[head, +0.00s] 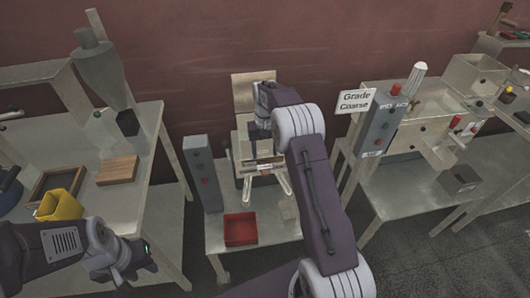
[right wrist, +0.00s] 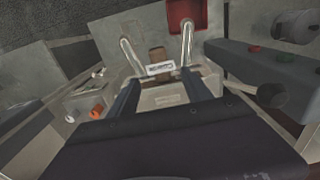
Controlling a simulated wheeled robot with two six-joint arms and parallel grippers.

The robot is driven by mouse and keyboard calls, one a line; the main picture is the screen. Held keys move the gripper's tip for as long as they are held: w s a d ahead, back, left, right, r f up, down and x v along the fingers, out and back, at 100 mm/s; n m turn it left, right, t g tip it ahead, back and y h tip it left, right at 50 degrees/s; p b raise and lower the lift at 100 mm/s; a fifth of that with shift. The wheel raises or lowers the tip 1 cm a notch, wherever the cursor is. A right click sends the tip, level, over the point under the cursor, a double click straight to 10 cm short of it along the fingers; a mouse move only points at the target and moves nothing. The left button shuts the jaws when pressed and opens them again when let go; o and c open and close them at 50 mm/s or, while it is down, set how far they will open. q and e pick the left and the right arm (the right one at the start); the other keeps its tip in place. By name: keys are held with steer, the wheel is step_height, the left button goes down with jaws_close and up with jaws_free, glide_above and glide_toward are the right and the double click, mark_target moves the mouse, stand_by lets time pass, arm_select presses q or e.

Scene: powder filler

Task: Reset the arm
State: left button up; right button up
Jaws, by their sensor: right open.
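My right arm (head: 322,205) reaches up over the middle stand. In the right wrist view the gripper (right wrist: 158,50) is open, and I see nothing held between the fingertips.
A red tray (head: 240,229) lies on the middle stand, with a grey button post (head: 201,172) to its left. The left table holds a yellow container (head: 60,206), a wooden block (head: 117,170) and a hopper (head: 100,65). A "Grade Coarse" sign (head: 356,101) stands right of my arm.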

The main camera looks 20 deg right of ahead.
stand_by(0.3)
steer(key=s+a+r+n+t, duration=0.1)
steer(key=s+a+r, duration=0.55)
steer(key=r, duration=0.25)
steer(key=s+a+f, duration=0.1)
steer(key=s+f, duration=0.1)
steer(key=s, duration=0.4)
steer(key=s+f+n, duration=0.1)
steer(key=s+f, duration=0.2)
steer(key=s, duration=0.4)
steer(key=s+a+f, duration=0.1)
steer(key=s+f, duration=0.1)
steer(key=s, duration=0.4)
steer(key=shift+s+a+f, duration=0.15)
steer(key=shift+a+f, duration=0.15)
steer(key=shift+f, duration=0.1)
steer(key=shift+s, duration=0.1)
steer(key=shift+c, duration=0.4)
